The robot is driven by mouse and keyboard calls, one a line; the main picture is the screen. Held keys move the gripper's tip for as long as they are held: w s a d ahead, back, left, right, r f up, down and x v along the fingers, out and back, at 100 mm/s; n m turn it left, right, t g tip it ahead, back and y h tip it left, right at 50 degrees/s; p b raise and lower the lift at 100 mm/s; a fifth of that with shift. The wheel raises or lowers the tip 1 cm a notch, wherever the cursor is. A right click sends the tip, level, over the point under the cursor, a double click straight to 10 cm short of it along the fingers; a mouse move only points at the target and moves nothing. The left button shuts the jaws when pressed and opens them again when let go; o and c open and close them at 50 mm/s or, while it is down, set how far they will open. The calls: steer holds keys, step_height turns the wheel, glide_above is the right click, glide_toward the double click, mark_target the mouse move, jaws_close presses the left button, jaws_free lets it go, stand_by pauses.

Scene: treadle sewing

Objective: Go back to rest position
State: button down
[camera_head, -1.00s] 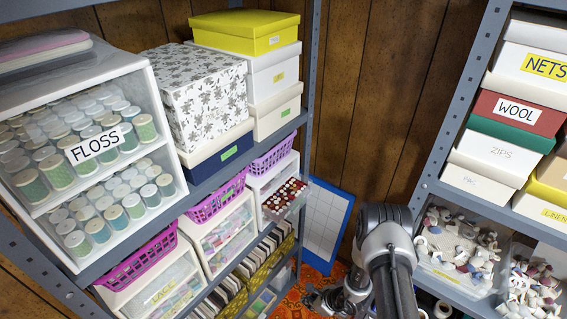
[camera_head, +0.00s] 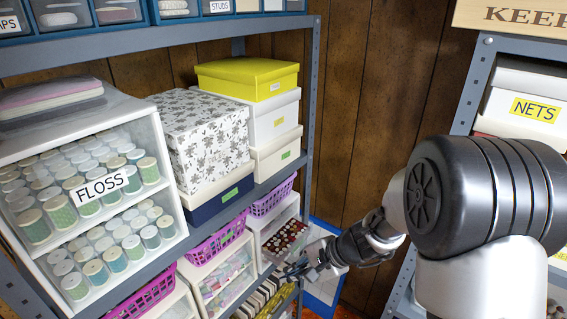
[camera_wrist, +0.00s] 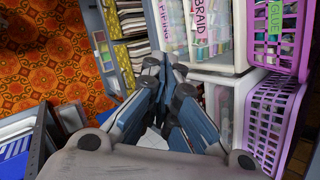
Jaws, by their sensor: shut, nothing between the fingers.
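My gripper (camera_head: 292,271) is in front of the left shelving unit in the head view, at the height of the open drawer of small spools (camera_head: 284,238). Its fingers are together and hold nothing. In the wrist view my gripper (camera_wrist: 164,66) points toward the shelf, with the white BRAID drawer unit (camera_wrist: 225,62) just beyond and to the right. My arm rises from the lower right of the head view and hides part of the right shelving unit. I cannot tell the exact gap between the fingertips and the drawers.
A clear FLOSS cabinet (camera_head: 88,150), a floral box (camera_head: 203,140) and a yellow-lidded box (camera_head: 248,76) stand on the left shelf. Purple baskets (camera_head: 218,240) sit below. The patterned orange floor (camera_wrist: 50,45) is partly clear.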

steer(key=s+r+n, duration=0.3)
steer(key=s+r, duration=0.2)
steer(key=r, duration=0.2)
steer(key=s+d+r+n+t+h, duration=0.1)
steer(key=s+d+r+n+h, duration=0.3)
steer(key=s, duration=0.6)
steer(key=s+d+r+n+h, duration=0.3)
steer(key=s+d+r, duration=0.3)
steer(key=s+d, duration=0.2)
steer(key=shift+s+r+n+t+h, duration=0.15)
steer(key=shift+s+n+t+h, duration=0.25)
steer(key=shift+s+n, duration=0.4)
